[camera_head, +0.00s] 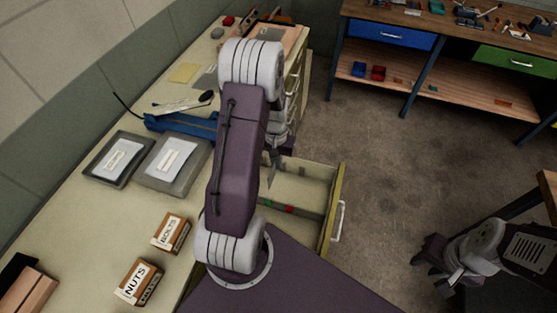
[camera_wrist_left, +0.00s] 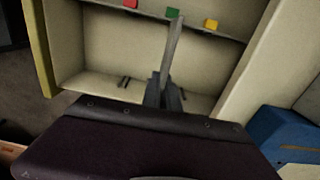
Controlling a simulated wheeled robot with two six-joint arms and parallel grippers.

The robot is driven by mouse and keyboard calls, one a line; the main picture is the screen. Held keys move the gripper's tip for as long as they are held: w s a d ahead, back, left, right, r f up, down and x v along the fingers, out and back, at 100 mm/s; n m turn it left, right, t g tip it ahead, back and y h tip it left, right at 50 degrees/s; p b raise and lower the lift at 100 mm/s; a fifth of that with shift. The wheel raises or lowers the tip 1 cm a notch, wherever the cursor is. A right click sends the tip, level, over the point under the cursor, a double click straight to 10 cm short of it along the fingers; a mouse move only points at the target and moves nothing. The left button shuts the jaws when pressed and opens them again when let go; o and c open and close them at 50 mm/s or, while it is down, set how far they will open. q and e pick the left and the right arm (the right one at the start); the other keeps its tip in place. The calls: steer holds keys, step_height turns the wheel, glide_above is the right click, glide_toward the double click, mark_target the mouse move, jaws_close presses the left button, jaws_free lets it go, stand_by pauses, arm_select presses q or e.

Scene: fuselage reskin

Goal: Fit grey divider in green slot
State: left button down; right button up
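The open drawer (camera_head: 325,190) has a cross rail carrying a green marker (camera_head: 267,203) and a red marker (camera_head: 290,209). In the left wrist view the green marker (camera_wrist_left: 172,13) sits between the red marker (camera_wrist_left: 130,3) and a yellow marker (camera_wrist_left: 210,24). My left gripper (camera_wrist_left: 166,92) is shut on the grey divider (camera_wrist_left: 174,48), a thin strip seen nearly edge-on. Its far end lines up in the picture with the green marker; whether it touches anything is unclear. In the head view the divider (camera_head: 272,174) hangs over the drawer, partly behind my arm. My right gripper (camera_head: 424,258) is empty, away from the drawer.
The drawer's side walls and handle (camera_head: 338,221) surround the work area. Open floor lies right of the drawer.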

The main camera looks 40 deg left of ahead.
arm_select(q)
step_height(320, 180, down, 6)
steer(key=b, duration=0.4)
steer(key=shift+r+p, duration=0.15)
steer(key=shift+p, duration=0.3)
stand_by(1.4)
steer(key=shift+f+b, duration=2.75)
steer(key=shift+f, duration=1.15)
steer(key=c, duration=1.5)
jaws_free()
steer(key=shift+c, duration=0.2)
step_height(320, 180, up, 9)
steer(key=shift+r+p, duration=0.1)
steer(key=shift+p, duration=0.35)
